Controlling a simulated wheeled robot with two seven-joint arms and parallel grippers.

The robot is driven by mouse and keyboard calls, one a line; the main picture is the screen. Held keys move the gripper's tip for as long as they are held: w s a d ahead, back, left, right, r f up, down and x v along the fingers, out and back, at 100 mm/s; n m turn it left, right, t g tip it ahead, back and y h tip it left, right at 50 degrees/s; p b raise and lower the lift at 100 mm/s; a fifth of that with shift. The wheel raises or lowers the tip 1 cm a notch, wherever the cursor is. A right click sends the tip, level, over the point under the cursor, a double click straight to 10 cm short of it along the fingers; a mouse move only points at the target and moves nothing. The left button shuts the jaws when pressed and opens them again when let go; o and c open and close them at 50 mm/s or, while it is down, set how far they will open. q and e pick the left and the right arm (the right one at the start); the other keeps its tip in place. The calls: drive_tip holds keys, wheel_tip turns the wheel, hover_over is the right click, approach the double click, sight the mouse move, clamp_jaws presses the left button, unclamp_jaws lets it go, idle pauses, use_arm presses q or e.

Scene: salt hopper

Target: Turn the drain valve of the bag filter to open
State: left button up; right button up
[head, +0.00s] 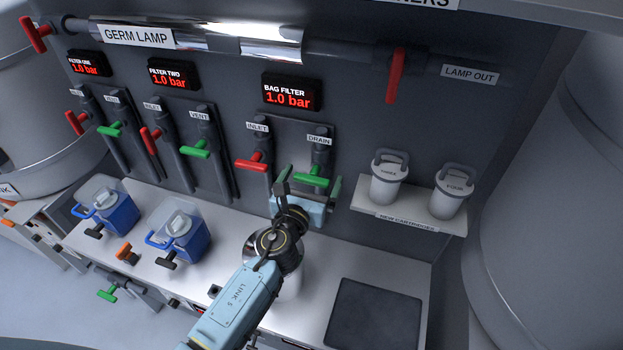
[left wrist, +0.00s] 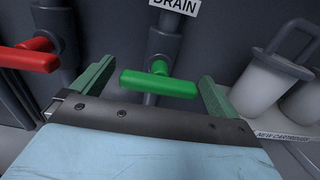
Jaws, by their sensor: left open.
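The bag filter's drain valve has a green handle (head: 311,180) below the DRAIN label (head: 319,140). The handle lies sideways, across its upright pipe, and shows large in the left wrist view (left wrist: 158,84). My left gripper (head: 309,187) is open in front of the valve. In the left wrist view its green fingers (left wrist: 155,88) stand to the left and right of the handle, with gaps on both sides and nothing held. Whether the handle lies between the fingertips in depth is hard to tell. My right gripper is in neither view.
The red inlet handle (head: 253,161) is close on the left, also crosswise. The bag filter display (head: 291,93) reads 1.0 bar. A shelf (head: 408,216) with two white cartridges (head: 386,182) juts out on the right. Blue containers (head: 108,205) stand on the bench at left.

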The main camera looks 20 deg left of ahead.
use_arm(q)
drive_tip(key=c, duration=1)
drive_tip(key=shift+n, duration=0.3)
drive_tip(key=n+b, duration=0.1)
drive_tip(key=n, duration=0.3)
drive_tip(key=n+b, duration=0.1)
drive_tip(key=n, duration=0.3)
drive_tip(key=shift+n, duration=0.4)
drive_tip(key=n, duration=0.4)
drive_tip(key=shift+a+f+n+b, duration=0.1)
drive_tip(key=shift+n+b, duration=0.2)
drive_tip(key=shift+b, duration=0.1)
drive_tip(key=shift+n, duration=1.8)
